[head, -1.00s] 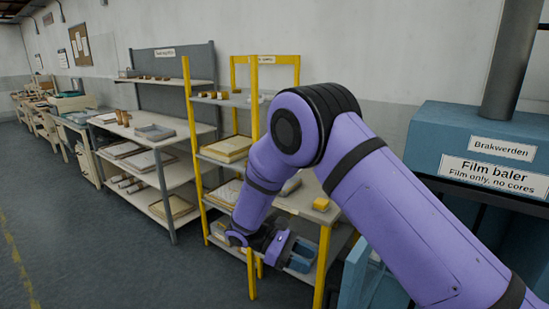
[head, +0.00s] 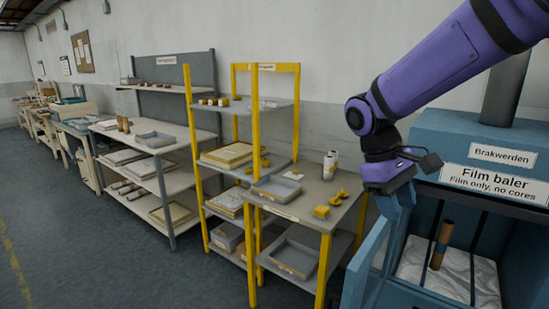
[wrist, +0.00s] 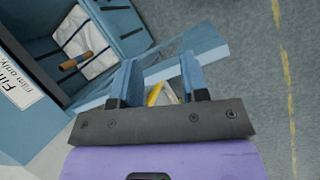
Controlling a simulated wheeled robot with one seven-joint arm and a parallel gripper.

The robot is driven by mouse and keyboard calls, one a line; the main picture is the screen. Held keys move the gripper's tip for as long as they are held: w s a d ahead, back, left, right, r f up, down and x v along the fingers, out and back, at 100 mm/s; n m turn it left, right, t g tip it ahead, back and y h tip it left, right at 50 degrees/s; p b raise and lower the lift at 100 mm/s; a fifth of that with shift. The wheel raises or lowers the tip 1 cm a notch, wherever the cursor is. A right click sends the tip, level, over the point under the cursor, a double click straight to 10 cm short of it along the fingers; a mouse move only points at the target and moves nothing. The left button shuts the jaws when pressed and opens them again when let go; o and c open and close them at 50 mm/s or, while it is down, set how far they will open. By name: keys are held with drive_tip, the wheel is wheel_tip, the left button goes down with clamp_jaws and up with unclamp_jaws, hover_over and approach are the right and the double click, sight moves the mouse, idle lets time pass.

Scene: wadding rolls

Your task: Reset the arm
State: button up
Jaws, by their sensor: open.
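My purple arm is raised and folded at the upper right of the head view. My gripper (wrist: 160,85) shows in the wrist view with its two blue fingers apart and nothing between them. In the head view its end hangs beside the left of the blue film baler (head: 432,135), above the baler's open door (head: 368,262); the fingers are hard to make out there. A brown core (head: 441,245) stands tilted in the baler's opening, against white film (head: 415,262). The core also shows in the wrist view (wrist: 76,60), apart from the fingers.
Grey shelving (head: 165,183) lies further left. The floor (head: 100,262) at left is clear.

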drive_tip(key=s+d+r+m+t+y, duration=0.2)
drive_tip(key=s+d+r+m+t, duration=0.1)
drive_tip(key=s, duration=0.5)
drive_tip(key=s+d+r+m+t+y, duration=0.2)
drive_tip(key=s+d+r+m+t, duration=0.1)
drive_tip(key=s, duration=0.5)
drive_tip(key=shift+s+d+r+t, duration=0.35)
drive_tip(key=shift+d+t, duration=0.2)
drive_tip(key=shift+t, duration=0.45)
